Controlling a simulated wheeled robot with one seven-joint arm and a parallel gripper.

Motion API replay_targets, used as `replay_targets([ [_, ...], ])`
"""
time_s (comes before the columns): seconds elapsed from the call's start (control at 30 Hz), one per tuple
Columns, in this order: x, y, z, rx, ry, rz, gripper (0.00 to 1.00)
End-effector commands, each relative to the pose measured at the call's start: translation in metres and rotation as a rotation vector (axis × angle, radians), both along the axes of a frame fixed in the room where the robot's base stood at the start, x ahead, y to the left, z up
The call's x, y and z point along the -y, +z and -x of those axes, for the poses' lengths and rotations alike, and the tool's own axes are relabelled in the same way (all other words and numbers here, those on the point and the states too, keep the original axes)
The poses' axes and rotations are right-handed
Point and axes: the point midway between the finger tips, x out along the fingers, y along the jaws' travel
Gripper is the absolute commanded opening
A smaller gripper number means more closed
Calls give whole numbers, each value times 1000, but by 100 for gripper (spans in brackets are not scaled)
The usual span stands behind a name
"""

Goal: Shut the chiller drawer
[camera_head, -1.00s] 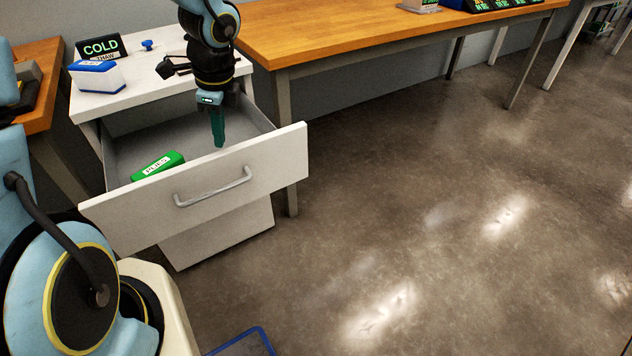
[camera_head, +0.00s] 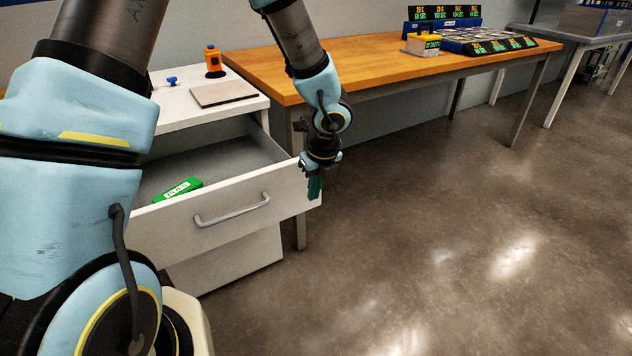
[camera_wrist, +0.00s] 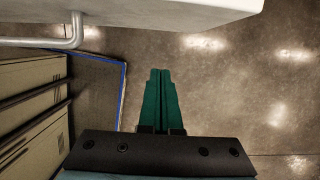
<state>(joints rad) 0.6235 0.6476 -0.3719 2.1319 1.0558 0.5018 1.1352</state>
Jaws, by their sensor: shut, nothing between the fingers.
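The chiller drawer (camera_head: 275,205) stands pulled open from its white cabinet, with a metal bar handle (camera_head: 232,211) on its front. A green labelled box (camera_head: 178,189) lies inside it. My gripper (camera_head: 315,188) is at the right end of the drawer front, pointing down, with its green fingers together and empty. I cannot tell in the head view whether it touches the front. In the wrist view the shut fingers (camera_wrist: 161,100) hang over the floor, with the drawer front (camera_wrist: 170,12) along the top edge and the handle (camera_wrist: 75,32) at upper left.
A brown board (camera_head: 224,94), an orange bottle (camera_head: 213,62) and a blue knob (camera_head: 172,81) are on the cabinet top. A wooden bench (camera_head: 390,70) holding displays stands to the right. The floor (camera_head: 440,230) in front is clear. A blue-edged mat (camera_wrist: 100,90) lies below.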

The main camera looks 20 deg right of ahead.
Motion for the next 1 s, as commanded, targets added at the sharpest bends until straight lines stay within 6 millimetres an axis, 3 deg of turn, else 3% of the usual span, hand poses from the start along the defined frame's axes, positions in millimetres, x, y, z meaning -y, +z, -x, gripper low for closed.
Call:
replay_targets([
  [0.03, 0, -14, -1, -3, -1, -2, 0],
  [0.2, -2, -45, -10, -2, 0, -2, 0],
  [0.3, -4, -38, -29, 0, 6, 1, 0],
  [0.5, -6, -39, -46, -1, 2, 2, 0],
  [1.0, -7, -39, -51, 0, 2, 0, 0],
])
